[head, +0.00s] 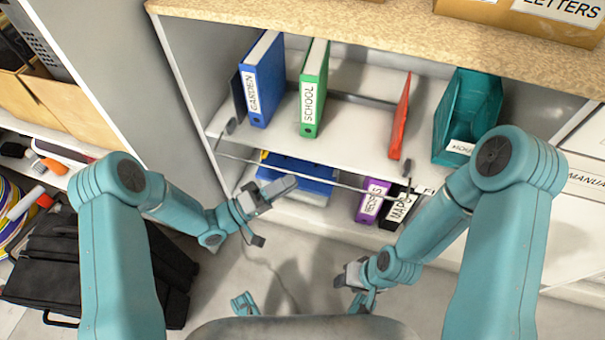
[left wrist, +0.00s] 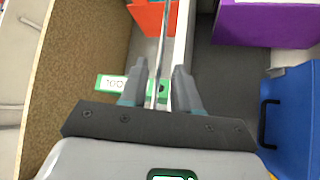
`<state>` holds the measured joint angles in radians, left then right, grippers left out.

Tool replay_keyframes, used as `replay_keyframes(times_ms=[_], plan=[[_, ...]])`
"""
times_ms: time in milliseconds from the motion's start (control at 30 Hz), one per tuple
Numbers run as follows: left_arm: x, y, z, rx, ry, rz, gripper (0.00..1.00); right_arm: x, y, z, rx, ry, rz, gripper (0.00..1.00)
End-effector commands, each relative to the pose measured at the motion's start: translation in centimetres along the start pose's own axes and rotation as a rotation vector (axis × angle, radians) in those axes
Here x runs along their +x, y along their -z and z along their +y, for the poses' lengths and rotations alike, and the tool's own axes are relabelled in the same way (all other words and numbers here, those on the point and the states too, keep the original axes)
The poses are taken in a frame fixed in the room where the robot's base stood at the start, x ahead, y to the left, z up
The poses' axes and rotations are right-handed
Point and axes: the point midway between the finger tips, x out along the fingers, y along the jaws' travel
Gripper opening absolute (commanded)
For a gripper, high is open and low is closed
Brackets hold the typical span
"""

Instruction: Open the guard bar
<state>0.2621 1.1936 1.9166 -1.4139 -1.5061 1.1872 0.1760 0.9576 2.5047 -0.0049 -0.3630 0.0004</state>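The guard bar (head: 330,183) is a thin metal rod running across the front of the shelf unit, with bent ends reaching the shelf's left and right sides. It also shows in the left wrist view (left wrist: 165,35), running lengthwise between my finger tips. My left gripper (head: 275,212) is open, its two fingers apart, close to the left half of the bar. In the left wrist view the fingers (left wrist: 160,88) stand on either side of the rod; I cannot tell whether they touch it. My right gripper (head: 350,278) is low, in front of the shelf and away from the bar; its fingers are unclear.
Below are a blue item and a purple binder (head: 372,200). A black bag (head: 100,265) lies left. Floor in front is clear.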

Motion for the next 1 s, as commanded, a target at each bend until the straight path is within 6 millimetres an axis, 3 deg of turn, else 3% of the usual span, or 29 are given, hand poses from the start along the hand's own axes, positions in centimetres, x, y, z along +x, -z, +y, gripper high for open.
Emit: replay_keyframes(times_ms=[100,233,600,633,700,733,867,1000], plan=[[2.4,-0.1,-0.1,0.0,-0.002,-0.004,0.31,0.3,0.0,0.1,0.0,0.0,0.0,0.43],[4.0,0.0,-0.1,0.001,0.0,-0.003,0.31,0.4,0.0,0.1,0.0,0.0,0.0,0.43],[4.8,0.1,-0.1,-0.001,0.0,0.0,0.31,0.4,0.0,0.2,0.0,0.0,0.0,0.43],[4.8,0.1,-0.1,-0.001,0.0,0.0,0.28,0.4,0.0,0.2,0.0,0.0,0.0,0.43],[4.7,0.1,-0.1,-0.001,0.0,0.0,0.05,0.4,0.0,0.2,0.0,0.0,0.0,0.43],[4.7,0.1,-0.1,-0.001,0.0,0.0,0.0,0.4,0.0,0.2,0.0,0.0,0.0,0.43],[4.7,0.1,0.0,-0.001,0.0,0.0,0.0,0.4,0.0,0.1,0.0,0.0,0.0,0.43],[5.0,0.5,1.1,-0.047,0.049,0.001,0.0,-1.2,0.0,-0.4,0.0,0.0,0.0,0.43]])
